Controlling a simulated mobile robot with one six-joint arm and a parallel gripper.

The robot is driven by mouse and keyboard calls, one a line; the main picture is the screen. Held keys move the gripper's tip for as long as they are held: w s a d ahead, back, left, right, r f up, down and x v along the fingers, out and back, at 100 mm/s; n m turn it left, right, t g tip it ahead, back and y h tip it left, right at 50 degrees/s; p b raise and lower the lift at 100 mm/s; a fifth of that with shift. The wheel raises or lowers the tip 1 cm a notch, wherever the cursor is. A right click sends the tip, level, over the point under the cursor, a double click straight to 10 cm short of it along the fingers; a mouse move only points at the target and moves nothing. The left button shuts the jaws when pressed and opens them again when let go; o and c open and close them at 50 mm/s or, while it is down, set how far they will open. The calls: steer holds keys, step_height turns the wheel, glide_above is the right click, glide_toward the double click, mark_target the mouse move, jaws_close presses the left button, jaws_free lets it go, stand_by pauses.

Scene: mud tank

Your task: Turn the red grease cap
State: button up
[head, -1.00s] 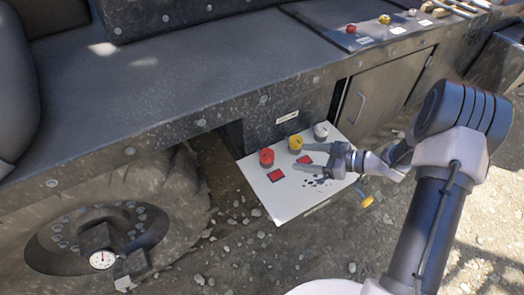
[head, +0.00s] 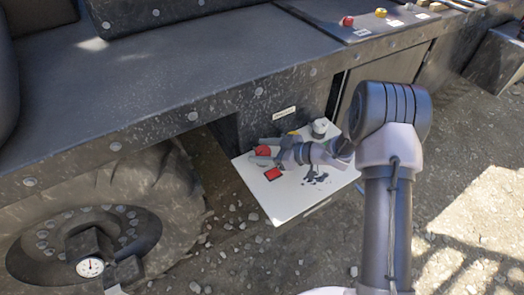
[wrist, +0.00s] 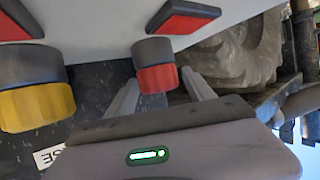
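The red grease cap (head: 262,150) stands on the left part of a white tray (head: 297,206) in the head view. It has a dark grey lower part and a red band in the wrist view (wrist: 157,78). My gripper (head: 263,153) reaches it from the right, and its fingers lie on either side of it. In the wrist view my gripper (wrist: 160,77) is open, with the red cap between the two fingertips and narrow gaps beside it. Whether either finger touches the cap cannot be told.
A yellow cap (wrist: 38,105) stands beside the red one, mostly hidden by my arm in the head view. A grey-white cap (head: 320,128) stands farther right. The vehicle deck (head: 150,85) overhangs behind; a large wheel (head: 85,235) is left.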

steer(key=c, duration=1.2)
steer(key=shift+m+t, duration=0.3)
steer(key=shift+f+m+t+h, duration=0.1)
steer(key=shift+m+t+h, duration=0.6)
steer(key=shift+m+t, duration=0.3)
steer(key=m+t+h+b, duration=0.2)
steer(key=shift+f+m, duration=0.15)
steer(key=shift+m, duration=0.15)
steer(key=m+t+h+b, duration=0.2)
steer(key=m+t+h, duration=0.1)
steer(key=m+h, duration=0.1)
steer(key=shift+m+h, duration=0.3)
steer(key=m+h, duration=0.1)
steer(key=h, duration=0.1)
steer(key=m+h, duration=0.2)
steer(key=m+t+h, duration=0.1)
steer(key=m+h, duration=0.1)
steer(key=shift+w+d+r, duration=0.1)
steer(key=shift+r, duration=0.15)
steer(key=m+g+h+p, duration=0.1)
steer(key=m+h, duration=0.1)
steer(key=m+h+p, duration=0.1)
steer(key=m+h, duration=0.2)
steer(key=shift+d+r+g+h, duration=0.1)
steer(key=shift+d+g+h, duration=0.05)
steer(key=shift+g+h, duration=0.2)
steer(key=shift+m, duration=0.3)
